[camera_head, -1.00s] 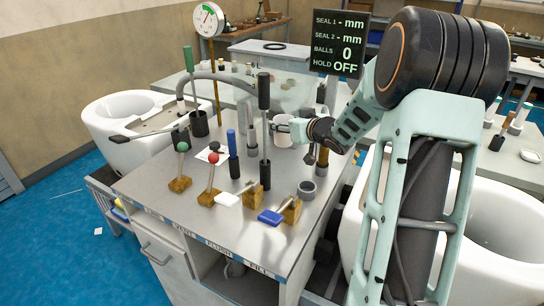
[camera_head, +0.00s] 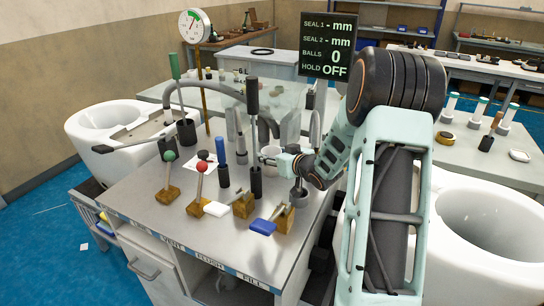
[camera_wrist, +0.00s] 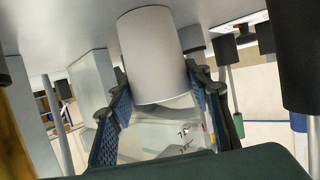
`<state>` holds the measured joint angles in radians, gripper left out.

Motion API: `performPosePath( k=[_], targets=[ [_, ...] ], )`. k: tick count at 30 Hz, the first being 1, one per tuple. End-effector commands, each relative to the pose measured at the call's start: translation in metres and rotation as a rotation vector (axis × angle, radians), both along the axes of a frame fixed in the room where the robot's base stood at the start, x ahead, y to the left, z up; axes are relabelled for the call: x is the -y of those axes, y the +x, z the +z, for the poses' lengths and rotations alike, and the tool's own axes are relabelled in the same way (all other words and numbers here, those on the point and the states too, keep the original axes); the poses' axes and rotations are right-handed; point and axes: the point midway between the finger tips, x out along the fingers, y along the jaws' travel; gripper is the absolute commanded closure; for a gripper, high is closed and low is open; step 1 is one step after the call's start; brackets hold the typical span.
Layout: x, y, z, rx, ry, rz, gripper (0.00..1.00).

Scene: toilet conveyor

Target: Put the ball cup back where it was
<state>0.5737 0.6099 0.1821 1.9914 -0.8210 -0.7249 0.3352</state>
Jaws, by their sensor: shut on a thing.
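The ball cup (camera_head: 270,153) is a plain pale cylinder. It is on the metal bench (camera_head: 150,210), just right of a black-handled upright rod. My gripper (camera_head: 282,160) reaches in from the right and is shut around the cup's side. In the wrist view the cup (camera_wrist: 155,55) fills the space between the two dark blue finger pads. Its far end is against or very near the grey bench surface; I cannot tell whether it touches. The cup's inside is hidden.
Upright black-handled rods (camera_head: 252,100), a blue-handled rod (camera_head: 241,150) and levers on wooden blocks (camera_head: 198,205) crowd the bench close to the cup. White toilets (camera_head: 105,130) flank the bench.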

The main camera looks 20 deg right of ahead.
Motion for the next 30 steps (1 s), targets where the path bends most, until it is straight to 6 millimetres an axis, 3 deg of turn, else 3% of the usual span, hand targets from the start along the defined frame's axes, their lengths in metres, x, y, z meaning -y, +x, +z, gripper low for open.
performPosePath(
  k=[9,10,15,26,30],
  targets=[
    [0.0,0.0,-0.003,0.002,-0.001,0.0,0.8],
    [0.0,0.0,-0.003,0.002,-0.001,0.0,0.54],
    [0.0,0.0,-0.002,0.001,0.0,0.0,0.37],
    [0.001,0.0,0.004,0.001,-0.001,-0.001,0.37],
    [0.006,-0.022,0.011,0.0,-0.001,-0.004,0.37]
  ],
)
